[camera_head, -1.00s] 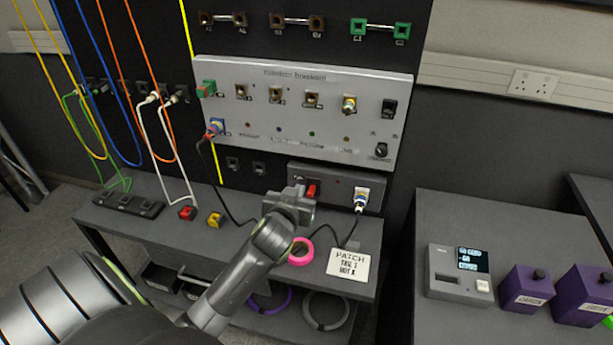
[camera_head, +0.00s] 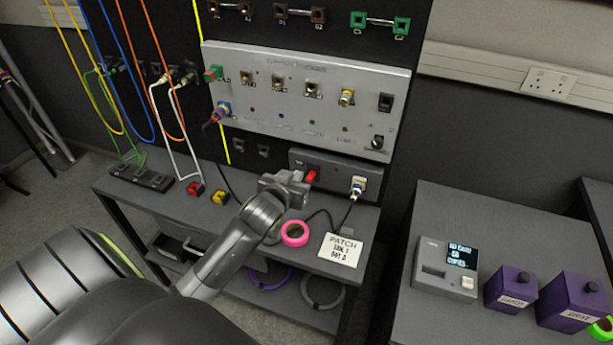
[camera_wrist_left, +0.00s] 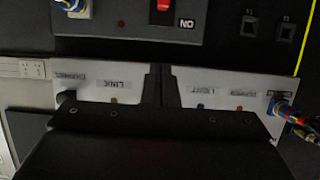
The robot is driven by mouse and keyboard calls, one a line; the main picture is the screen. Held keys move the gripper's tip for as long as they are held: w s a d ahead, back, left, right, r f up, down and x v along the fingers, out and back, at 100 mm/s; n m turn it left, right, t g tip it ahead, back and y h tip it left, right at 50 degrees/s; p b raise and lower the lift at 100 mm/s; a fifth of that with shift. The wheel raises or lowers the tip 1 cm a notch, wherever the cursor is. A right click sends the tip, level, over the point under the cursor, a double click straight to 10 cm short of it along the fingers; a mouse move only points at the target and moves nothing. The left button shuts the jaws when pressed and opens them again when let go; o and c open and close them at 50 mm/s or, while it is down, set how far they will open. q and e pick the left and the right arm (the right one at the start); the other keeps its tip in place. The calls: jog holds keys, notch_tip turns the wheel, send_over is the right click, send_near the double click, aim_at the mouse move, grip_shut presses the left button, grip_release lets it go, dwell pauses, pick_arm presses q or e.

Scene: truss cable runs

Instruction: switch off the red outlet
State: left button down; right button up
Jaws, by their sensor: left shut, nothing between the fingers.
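A dark grey outlet box (camera_head: 337,176) is mounted low on the black wall, just above the bench. It has a red rocker switch (camera_head: 311,176) at its left and a socket with a white and blue plug (camera_head: 357,186) at its right. My left gripper (camera_head: 299,178) is shut and empty, just left of the red switch; I cannot tell whether it touches. In the left wrist view the shut fingers (camera_wrist_left: 159,84) point toward the panel, with the red switch (camera_wrist_left: 164,5) cut off at the top edge, beside upside-down lettering. The switch's position is unclear. My right gripper is out of view.
A light patch panel (camera_head: 300,100) with several sockets is above the box. A black cable hangs beside my left arm.

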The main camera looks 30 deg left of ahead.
pick_arm(q)
jog(key=p, duration=0.2)
send_over(311, 177)
jog(key=s, duration=0.3)
notch_tip(311, 177, down, 3)
jog(key=f, duration=0.2)
jog(key=shift+w+d+f, duration=0.1)
jog(key=shift+w+f, duration=0.15)
jog(key=shift+f, duration=0.05)
jog(key=shift+s+f, duration=0.1)
jog(key=shift+f, duration=0.55)
jog(key=shift+f, duration=0.1)
